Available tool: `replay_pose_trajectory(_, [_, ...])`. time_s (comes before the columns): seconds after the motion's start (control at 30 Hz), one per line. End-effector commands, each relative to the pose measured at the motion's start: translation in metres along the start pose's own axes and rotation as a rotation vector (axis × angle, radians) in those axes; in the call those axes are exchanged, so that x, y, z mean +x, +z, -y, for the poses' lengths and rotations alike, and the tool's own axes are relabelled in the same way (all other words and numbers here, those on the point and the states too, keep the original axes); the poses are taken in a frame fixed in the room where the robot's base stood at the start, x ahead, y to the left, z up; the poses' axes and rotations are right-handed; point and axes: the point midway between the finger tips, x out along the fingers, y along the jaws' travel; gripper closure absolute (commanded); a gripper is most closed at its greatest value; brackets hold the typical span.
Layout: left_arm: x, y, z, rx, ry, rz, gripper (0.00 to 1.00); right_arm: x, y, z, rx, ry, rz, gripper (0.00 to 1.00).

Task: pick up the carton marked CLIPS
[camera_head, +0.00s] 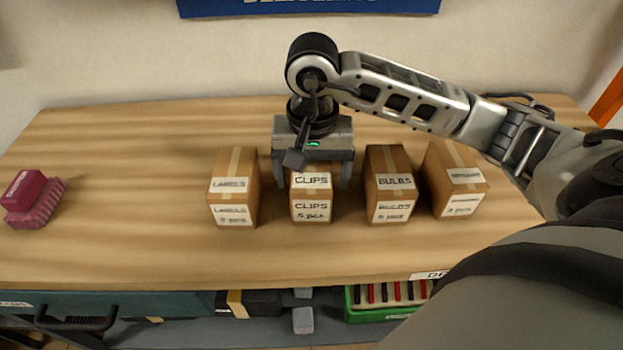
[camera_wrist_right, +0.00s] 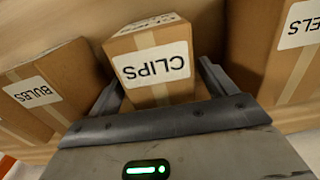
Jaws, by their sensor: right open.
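The carton marked CLIPS (camera_head: 311,205) is a small brown box with white labels, upright on the wooden bench between the LABELS and BULBS cartons. My right gripper (camera_head: 316,178) is above and around its back part, with one finger on each side. In the right wrist view the CLIPS carton (camera_wrist_right: 154,62) stands between the two open fingers (camera_wrist_right: 160,90), its label upside down. A small gap shows beside the fingers; contact cannot be told. My left gripper is not in view.
The LABELS carton (camera_head: 234,190) stands close on the left. The BULBS carton (camera_head: 390,187) and another carton (camera_head: 455,182) stand on the right. A pink brush-like object (camera_head: 34,198) lies far left. The bench (camera_head: 130,180) between is clear.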

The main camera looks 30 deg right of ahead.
Motion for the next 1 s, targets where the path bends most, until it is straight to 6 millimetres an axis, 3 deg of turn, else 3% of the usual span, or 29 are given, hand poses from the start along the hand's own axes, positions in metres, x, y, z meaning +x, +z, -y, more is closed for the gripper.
replay_pose_trajectory(0.2, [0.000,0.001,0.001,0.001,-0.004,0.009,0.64,0.028,0.003,0.001,0.000,0.001,0.003,0.16])
replay_pose_trajectory(0.47, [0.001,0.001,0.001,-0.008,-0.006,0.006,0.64,0.032,0.002,0.001,0.000,0.000,0.001,0.16])
replay_pose_trajectory(0.7, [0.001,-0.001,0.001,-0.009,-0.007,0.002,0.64,0.032,0.002,0.001,0.000,-0.001,0.001,0.73])
replay_pose_trajectory(1.0, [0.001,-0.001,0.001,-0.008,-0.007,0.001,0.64,0.029,0.002,0.002,0.000,-0.002,-0.001,0.73])
